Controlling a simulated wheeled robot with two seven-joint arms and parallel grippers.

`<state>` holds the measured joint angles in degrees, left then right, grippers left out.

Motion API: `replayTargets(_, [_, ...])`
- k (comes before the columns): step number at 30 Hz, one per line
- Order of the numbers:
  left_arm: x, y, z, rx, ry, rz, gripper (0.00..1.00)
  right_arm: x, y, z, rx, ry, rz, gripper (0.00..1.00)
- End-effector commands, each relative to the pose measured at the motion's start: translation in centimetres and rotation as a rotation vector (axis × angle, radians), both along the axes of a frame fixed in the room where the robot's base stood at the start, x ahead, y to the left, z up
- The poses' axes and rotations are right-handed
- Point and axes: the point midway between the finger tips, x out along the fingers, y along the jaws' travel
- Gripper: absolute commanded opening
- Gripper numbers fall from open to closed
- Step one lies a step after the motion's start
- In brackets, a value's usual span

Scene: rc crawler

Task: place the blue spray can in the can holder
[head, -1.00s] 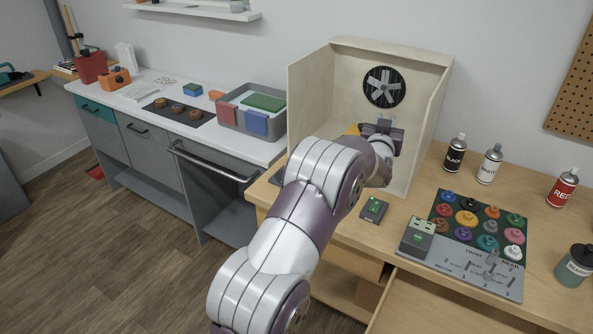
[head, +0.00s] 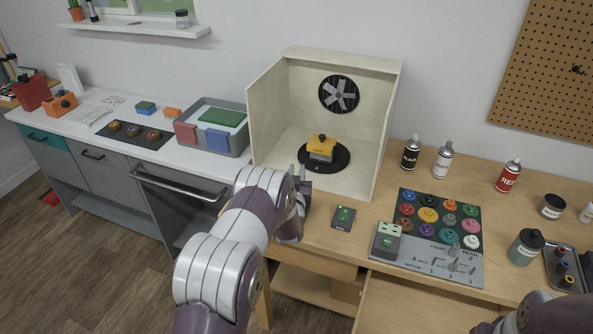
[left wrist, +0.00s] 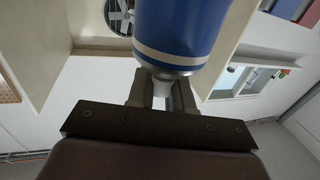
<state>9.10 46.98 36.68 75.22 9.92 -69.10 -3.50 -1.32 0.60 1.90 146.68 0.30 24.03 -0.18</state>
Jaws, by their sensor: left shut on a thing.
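A blue spray can (left wrist: 182,28) with a pale band fills the upper middle of the left wrist view. My left gripper (left wrist: 162,92) is shut on its narrow grey end. In the head view my left gripper (head: 302,183) is in front of the paint booth's left opening, mostly hidden by my own arm. The blue can cannot be made out there. I cannot make out a can holder; black (head: 411,154), white (head: 443,160) and red (head: 508,177) spray cans stand upright along the back of the wooden bench. My right gripper is not in view.
The open paint booth (head: 262,124) holds a yellow crawler body (head: 321,147) on a black turntable (head: 341,163). A grey tray (head: 241,140) is left.

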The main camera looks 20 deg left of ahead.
Motion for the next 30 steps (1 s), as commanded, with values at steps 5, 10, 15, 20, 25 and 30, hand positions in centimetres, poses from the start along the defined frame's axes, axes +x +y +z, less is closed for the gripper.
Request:
replayTargets(5, [0.0,0.0,-0.6,0.000,-0.004,0.000,0.00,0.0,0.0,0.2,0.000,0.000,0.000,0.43])
replayTargets(10, [0.1,0.0,-0.7,0.001,-0.003,0.000,0.00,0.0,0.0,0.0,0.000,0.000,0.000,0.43])
replayTargets(15, [0.0,0.0,-0.9,0.001,-0.002,0.000,0.43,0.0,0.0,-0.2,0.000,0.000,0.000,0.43])
replayTargets(20, [0.0,0.0,-0.9,0.001,-0.002,0.000,0.46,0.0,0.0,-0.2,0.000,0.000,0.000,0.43])
replayTargets(25, [0.0,0.0,-0.6,0.001,-0.002,0.000,0.46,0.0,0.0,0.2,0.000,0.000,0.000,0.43])
replayTargets(30, [-1.9,-0.8,-0.8,0.000,0.000,-0.001,0.46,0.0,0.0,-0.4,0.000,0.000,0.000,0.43])
